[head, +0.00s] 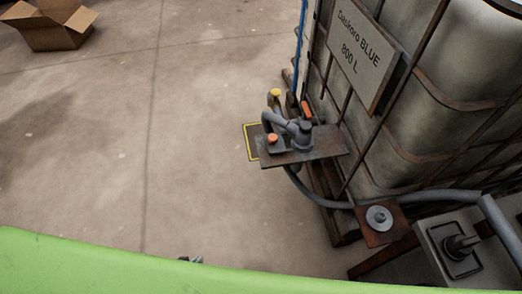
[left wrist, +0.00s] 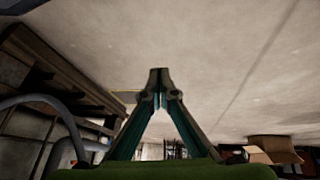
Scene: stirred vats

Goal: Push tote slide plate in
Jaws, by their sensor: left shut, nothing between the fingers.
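The tote is a caged grey-white tank (head: 430,110) with a "Daskoro BLUE 800 L" sign (head: 361,52), at the right of the head view. I cannot tell for sure which part is the slide plate. Only the tip of my left gripper (head: 190,260) shows above the green edge, well apart from the tote. In the left wrist view my left gripper (left wrist: 160,78) is shut and empty. My right gripper is not in view.
A grey hose (head: 420,196) runs from below the plate to the right, past a small brown stand with a round disc (head: 379,218). A yellow-edged plate (head: 249,141) is beside the fitting. An open cardboard box (head: 58,27) stands far left. The concrete floor between is clear.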

